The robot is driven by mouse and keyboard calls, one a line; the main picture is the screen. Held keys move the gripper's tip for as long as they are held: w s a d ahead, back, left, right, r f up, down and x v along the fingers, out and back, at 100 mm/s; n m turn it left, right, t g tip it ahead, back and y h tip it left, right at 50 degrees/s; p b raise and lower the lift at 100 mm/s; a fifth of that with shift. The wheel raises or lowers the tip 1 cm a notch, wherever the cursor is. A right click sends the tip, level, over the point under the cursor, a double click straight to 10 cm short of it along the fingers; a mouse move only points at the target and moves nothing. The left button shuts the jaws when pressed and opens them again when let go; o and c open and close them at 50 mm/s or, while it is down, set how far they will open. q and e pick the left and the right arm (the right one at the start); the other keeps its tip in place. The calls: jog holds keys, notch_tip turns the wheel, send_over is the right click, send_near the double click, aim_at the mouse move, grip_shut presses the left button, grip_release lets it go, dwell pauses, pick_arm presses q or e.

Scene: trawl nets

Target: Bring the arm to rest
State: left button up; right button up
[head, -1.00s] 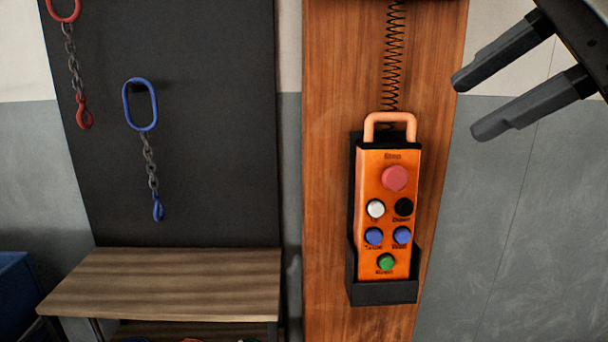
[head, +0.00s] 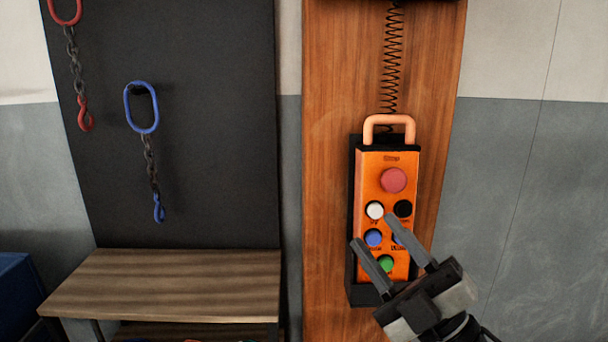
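My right gripper (head: 378,230) comes in from the lower right. Its two fingers are spread apart with nothing between them. It shows in front of the lower part of an orange control pendant (head: 371,171) and partly covers the lower buttons and the right blue one. I cannot tell whether the fingers touch the pendant. The pendant hangs in a black holder (head: 360,294) on a wooden post, with a red button, a white one, a black one, blue ones and a green one. My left gripper is out of view.
The wooden post (head: 335,90) stands in the middle, with a coiled cord (head: 392,60) above the pendant. At left, a red chain hook (head: 84,113) and a blue ring with chain (head: 141,107) hang on a dark board. A wooden bench (head: 165,285) stands below. The right wall is clear.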

notch_tip(320, 180, down, 14)
jog(key=d+m+h, duration=0.3)
jog(key=m+h, duration=0.7)
jog(key=m, duration=0.1)
jog(key=s+f+m+g+h, duration=0.2)
jog(key=s+f+m+g, duration=0.2)
jog(key=s+f, duration=0.3)
jog(key=s+f+m+g+h, duration=0.2)
jog(key=s+f+m+g, duration=0.2)
jog(key=f, duration=1)
jog(key=s+d, duration=0.1)
jog(key=s, duration=0.2)
jog(key=shift+m, duration=0.3)
